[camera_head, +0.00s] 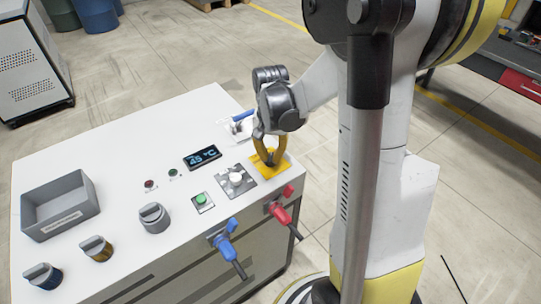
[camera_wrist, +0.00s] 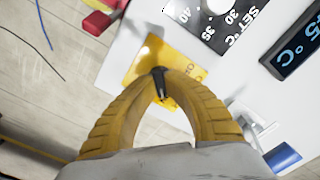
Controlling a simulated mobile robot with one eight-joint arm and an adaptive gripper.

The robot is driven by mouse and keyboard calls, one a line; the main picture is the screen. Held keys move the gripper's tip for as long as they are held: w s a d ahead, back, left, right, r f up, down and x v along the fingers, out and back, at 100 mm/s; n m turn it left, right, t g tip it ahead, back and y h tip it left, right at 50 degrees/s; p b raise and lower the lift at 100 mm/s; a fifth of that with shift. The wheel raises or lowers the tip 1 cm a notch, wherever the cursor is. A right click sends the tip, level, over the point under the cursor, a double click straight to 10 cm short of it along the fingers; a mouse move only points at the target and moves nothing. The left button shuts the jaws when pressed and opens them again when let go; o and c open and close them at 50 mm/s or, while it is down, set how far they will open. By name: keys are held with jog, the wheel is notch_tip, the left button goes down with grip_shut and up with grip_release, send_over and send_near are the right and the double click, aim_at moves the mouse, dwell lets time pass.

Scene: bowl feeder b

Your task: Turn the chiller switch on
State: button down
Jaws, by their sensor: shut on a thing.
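The chiller switch is a small black knob (camera_wrist: 160,84) on a yellow plate (camera_wrist: 190,64) with partly hidden lettering. The yellow plate (camera_head: 281,170) lies at the right edge of the white console top in the head view. My gripper (camera_head: 268,160) points down over the plate, and its yellow fingers meet at the knob. In the wrist view my gripper (camera_wrist: 160,76) is shut with its fingertips on the knob. The fingers partly cover the plate, so I cannot read the switch's position.
A set-temperature dial (camera_head: 235,180), green button (camera_head: 201,199) and lit display (camera_head: 203,157) sit left of the plate. Red (camera_head: 280,214) and blue (camera_head: 226,247) handles stick out at the front. A blue-handled valve (camera_head: 240,120) stands behind. A grey bin (camera_head: 60,206) is far left.

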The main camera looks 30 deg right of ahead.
aim_at(270, 157)
jog(key=c, duration=1.5)
grip_release()
jog(key=shift+o, duration=0.2)
jog(key=shift+r, duration=0.1)
notch_tip(270, 157, up, 12)
jog(key=s+a+r+n+t, duration=0.2)
jog(key=s+a+n+t, duration=0.5)
jog(key=s+a, duration=0.4)
jog(key=shift+a+r+n, duration=0.15)
jog(key=shift+a+n, duration=0.75)
jog(key=shift+a, duration=0.25)
